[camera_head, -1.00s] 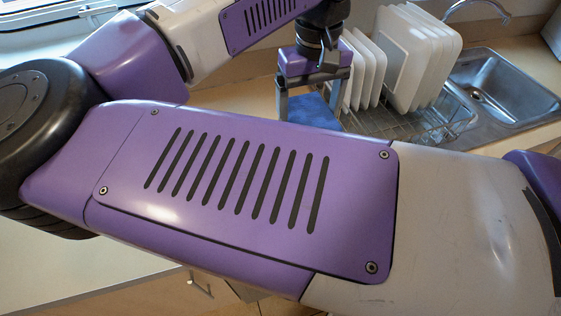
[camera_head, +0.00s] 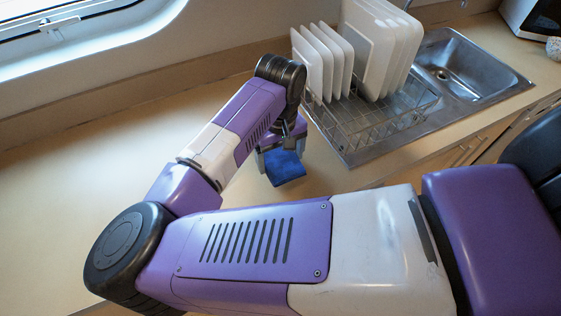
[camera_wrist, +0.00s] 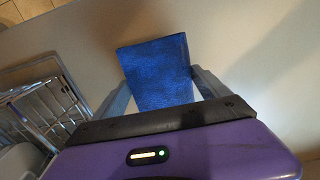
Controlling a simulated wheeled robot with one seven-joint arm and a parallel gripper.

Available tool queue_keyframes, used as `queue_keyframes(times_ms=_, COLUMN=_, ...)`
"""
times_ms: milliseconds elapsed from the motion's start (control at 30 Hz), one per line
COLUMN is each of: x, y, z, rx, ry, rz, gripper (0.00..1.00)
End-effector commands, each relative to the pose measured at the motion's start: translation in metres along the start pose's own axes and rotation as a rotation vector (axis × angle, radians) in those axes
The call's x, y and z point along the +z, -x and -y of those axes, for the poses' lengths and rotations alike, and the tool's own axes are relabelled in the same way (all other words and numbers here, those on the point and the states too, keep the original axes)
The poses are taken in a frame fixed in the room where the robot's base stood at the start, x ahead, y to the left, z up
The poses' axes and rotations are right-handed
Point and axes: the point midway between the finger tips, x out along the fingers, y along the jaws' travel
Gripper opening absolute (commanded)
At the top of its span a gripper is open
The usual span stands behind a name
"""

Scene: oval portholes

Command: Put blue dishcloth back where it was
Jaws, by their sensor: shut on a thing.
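The blue dishcloth (camera_head: 285,168) is a flat blue piece held at my gripper (camera_head: 280,158), over the counter just left of the dish rack in the head view. In the wrist view the dishcloth (camera_wrist: 158,72) sticks out between the two fingers of my gripper (camera_wrist: 160,92), which is shut on it. Whether the cloth touches the counter is hard to tell. My arm hides part of the counter in front of it.
A wire dish rack (camera_head: 385,127) with several upright white plates (camera_head: 375,50) stands to the right, beside a steel sink (camera_head: 465,70). The wooden counter (camera_head: 60,190) is clear on the left. A window (camera_head: 70,25) is behind. A cupboard front (camera_head: 465,150) lies below the counter edge.

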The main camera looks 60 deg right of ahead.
Motion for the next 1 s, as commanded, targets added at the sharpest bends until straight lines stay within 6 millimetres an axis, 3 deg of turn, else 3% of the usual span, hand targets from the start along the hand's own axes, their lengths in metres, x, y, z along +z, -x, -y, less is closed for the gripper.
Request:
queue_keyframes(times_ms=233, x=0.001, y=-0.029, z=-0.001, rx=0.003, ry=0.002, rz=0.001, gripper=0.53)
queue_keyframes(times_ms=667, x=0.000, y=-0.036, z=0.000, rx=0.000, ry=0.000, rz=0.000, gripper=0.53)
queue_keyframes(times_ms=700, x=0.000, y=-0.035, z=0.000, rx=0.001, ry=0.000, rz=0.001, gripper=0.87)
queue_keyframes(times_ms=767, x=0.000, y=-0.034, z=-0.001, rx=0.001, ry=0.000, rz=0.001, gripper=0.99)
queue_keyframes(times_ms=1000, x=0.000, y=-0.034, z=-0.001, rx=0.001, ry=0.001, rz=0.001, gripper=1.00)
